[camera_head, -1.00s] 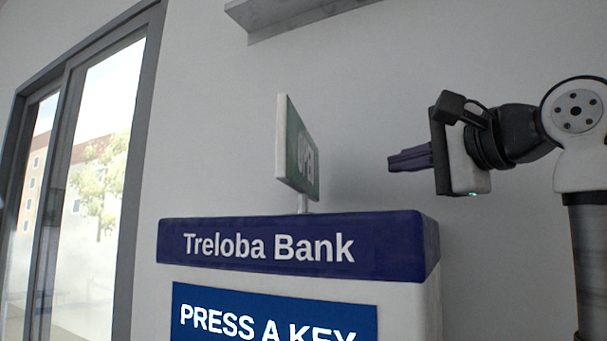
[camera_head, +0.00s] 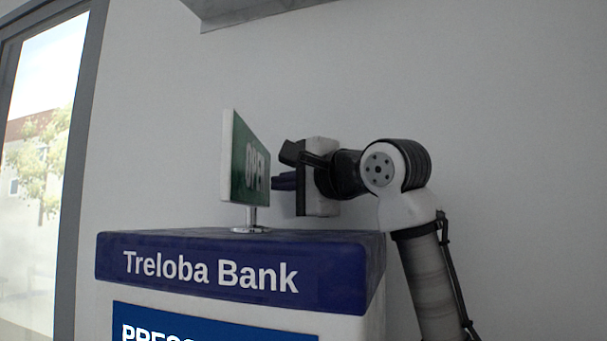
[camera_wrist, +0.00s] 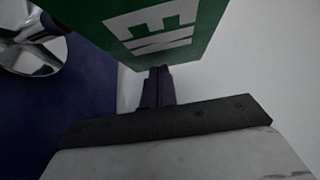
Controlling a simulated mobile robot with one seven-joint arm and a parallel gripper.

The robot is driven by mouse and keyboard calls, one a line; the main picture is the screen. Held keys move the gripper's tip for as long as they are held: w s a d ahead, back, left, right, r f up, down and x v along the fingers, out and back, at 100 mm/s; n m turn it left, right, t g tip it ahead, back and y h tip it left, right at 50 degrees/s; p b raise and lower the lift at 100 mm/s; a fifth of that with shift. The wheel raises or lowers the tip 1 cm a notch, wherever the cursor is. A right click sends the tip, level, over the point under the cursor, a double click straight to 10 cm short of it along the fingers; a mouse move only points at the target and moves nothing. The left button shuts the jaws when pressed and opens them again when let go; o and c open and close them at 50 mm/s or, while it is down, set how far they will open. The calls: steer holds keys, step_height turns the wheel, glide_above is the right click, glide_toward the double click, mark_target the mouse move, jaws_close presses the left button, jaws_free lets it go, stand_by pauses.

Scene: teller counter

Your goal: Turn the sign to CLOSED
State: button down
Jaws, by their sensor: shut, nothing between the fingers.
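The sign (camera_head: 246,163) stands on a short chrome post with a round base (camera_head: 252,227) on top of the bank machine. Its green face reads OPEN and is seen at a steep angle. My gripper (camera_head: 277,181) is shut and empty, at the sign's right edge, its fingertips partly hidden by or against the sign in the head view. In the wrist view the green face (camera_wrist: 150,25) with the letters EN is just ahead of my shut fingers (camera_wrist: 157,85). I cannot tell whether they touch it.
The machine (camera_head: 230,272) is labelled Treloba Bank and has a dark blue top. A plain wall (camera_head: 500,120) is behind. A grey ledge (camera_head: 250,10) juts out above. A glass door (camera_head: 40,150) is at the left.

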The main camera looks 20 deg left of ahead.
steer(key=shift+a, duration=0.1)
stand_by(0.3)
steer(key=n+g, duration=0.1)
steer(key=g+y+p, duration=0.1)
steer(key=shift+w+a+r+n+g, duration=0.1)
steer(key=shift+a+n+g, duration=0.2)
steer(key=shift+n+g, duration=0.1)
steer(key=shift+a+n+g+y+p, duration=0.2)
steer(key=shift+n+g+y+p, duration=0.15)
steer(key=shift+n+g+y, duration=0.25)
